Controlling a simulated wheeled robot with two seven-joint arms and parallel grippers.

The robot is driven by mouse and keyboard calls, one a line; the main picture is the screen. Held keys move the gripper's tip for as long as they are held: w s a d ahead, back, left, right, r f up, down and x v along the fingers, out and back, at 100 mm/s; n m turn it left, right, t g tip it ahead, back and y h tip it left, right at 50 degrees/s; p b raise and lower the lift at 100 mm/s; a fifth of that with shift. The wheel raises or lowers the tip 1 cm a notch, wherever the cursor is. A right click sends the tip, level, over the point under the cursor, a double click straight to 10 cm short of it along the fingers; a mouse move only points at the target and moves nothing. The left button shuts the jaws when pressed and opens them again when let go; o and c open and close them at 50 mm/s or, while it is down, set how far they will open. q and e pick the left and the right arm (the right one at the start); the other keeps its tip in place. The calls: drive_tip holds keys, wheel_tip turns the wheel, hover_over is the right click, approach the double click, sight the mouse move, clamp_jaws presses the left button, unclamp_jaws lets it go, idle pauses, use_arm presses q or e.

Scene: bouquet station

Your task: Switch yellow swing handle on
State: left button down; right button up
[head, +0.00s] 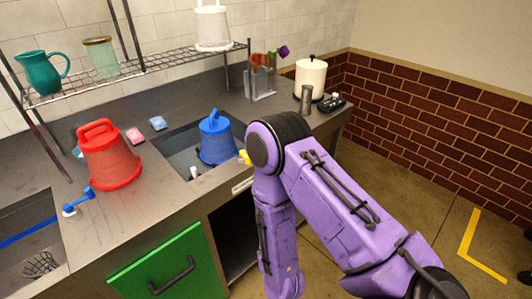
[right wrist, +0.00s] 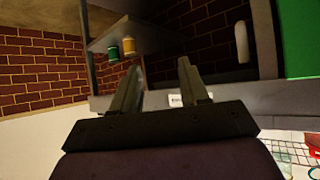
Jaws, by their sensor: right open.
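In the head view, a small yellow part (head: 244,157), which looks like the yellow swing handle, shows at the counter's right sink edge. It is mostly hidden behind my purple right arm, so its position cannot be told. A similar blue swing handle (head: 78,203) stands by the left sink. My right gripper (right wrist: 160,78) shows in the right wrist view, open with nothing between its fingers. It faces a dark opening under the counter. In the head view my right gripper is hidden behind or below my arm. My left gripper is in neither view.
A blue bucket (head: 215,140) stands in the sink, and a red bucket (head: 108,158) on the counter. A green cabinet door (head: 160,264) is at the front. A green spool (right wrist: 113,53) and a yellow spool (right wrist: 129,48) show beyond my gripper. Floor is free at right.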

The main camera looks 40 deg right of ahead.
drive_tip(key=w+r+m+t+h, duration=0.1)
drive_tip(key=w+r+t+h, duration=0.15)
drive_tip(key=w+r, duration=0.55)
drive_tip(key=w+r+m+t+h, duration=0.15)
drive_tip(key=w+r+h, duration=0.3)
drive_tip(key=r, duration=0.55)
drive_tip(key=shift+y, duration=0.3)
drive_tip(key=p+x, duration=0.1)
drive_tip(key=x, duration=0.4)
drive_tip(key=p+x, duration=0.1)
drive_tip(key=x, duration=0.4)
drive_tip(key=shift+w+d+r, duration=0.1)
drive_tip(key=shift+d+r, duration=0.05)
drive_tip(key=shift+r, duration=0.05)
drive_tip(key=shift+w+d, duration=0.2)
drive_tip(key=shift+w, duration=0.1)
